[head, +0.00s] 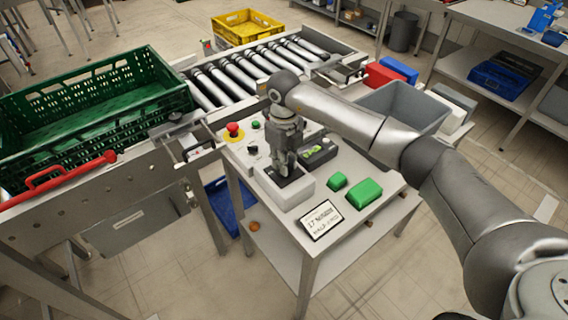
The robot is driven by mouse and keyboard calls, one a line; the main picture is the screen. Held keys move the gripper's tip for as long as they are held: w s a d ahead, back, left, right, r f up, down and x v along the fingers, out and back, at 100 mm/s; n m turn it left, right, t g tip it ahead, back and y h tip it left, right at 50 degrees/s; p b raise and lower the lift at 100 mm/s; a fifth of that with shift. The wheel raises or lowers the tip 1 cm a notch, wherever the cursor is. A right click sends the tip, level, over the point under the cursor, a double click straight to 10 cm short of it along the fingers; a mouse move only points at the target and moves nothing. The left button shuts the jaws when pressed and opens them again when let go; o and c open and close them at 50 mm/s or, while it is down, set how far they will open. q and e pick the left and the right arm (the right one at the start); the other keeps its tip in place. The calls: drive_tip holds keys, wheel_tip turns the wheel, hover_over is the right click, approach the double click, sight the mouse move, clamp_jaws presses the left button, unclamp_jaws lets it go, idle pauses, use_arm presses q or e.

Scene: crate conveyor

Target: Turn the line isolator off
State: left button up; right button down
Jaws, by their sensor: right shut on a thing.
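A light grey box with a black top (292,197) stands on the small side table in the head view; it looks like the line isolator. My right gripper (285,168) points straight down over its black top, with its fingers close together on a small part there. The fingers hide that part, which looks like the isolator's handle, so its setting cannot be read. My left gripper is not in view.
Beside the gripper are a red mushroom button (234,129), a black knob (252,149) and a dark device with a green display (318,152). Green blocks (364,193) and a sign (321,219) lie in front. A green crate (95,95) sits on the conveyor at left.

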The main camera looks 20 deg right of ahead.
drive_tip(key=n+b, duration=0.8)
drive_tip(key=shift+f+b, duration=0.2)
drive_tip(key=shift+b, duration=0.1)
drive_tip(key=shift+n+b, duration=0.7)
drive_tip(key=shift+n, duration=0.2)
drive_tip(key=n+b, duration=0.2)
drive_tip(key=n, duration=0.1)
drive_tip(key=shift+r, duration=0.15)
drive_tip(key=shift+r+n+b, duration=0.1)
drive_tip(key=shift+n+b, duration=0.5)
drive_tip(key=shift+n, duration=1.1)
drive_tip(key=c, duration=1.4)
unclamp_jaws()
